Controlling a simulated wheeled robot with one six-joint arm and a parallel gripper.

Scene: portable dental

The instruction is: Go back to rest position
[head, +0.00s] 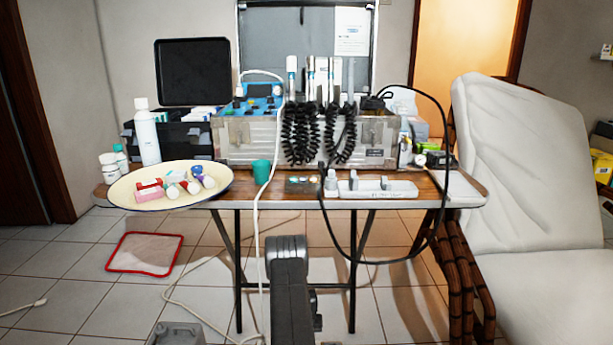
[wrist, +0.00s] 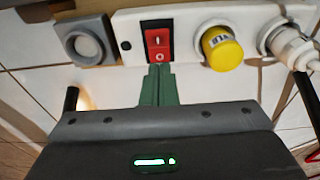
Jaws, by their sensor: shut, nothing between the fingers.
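My gripper (wrist: 158,78) shows in the wrist view with its two green fingers closed together and nothing between them. The fingertips are just below a red rocker switch (wrist: 158,42) on a pale panel; I cannot tell whether they touch it. In the head view my dark arm (head: 289,275) stands upright low in the middle, in front of the table (head: 300,200). My fingers cannot be made out there.
A yellow knob (wrist: 221,47) and a white plug (wrist: 288,45) are right of the switch. The table bears a plate (head: 128,199), a metal dental case (head: 245,138) and a power strip (head: 395,190). A white chair (head: 530,170) stands right. Cables hang from the table.

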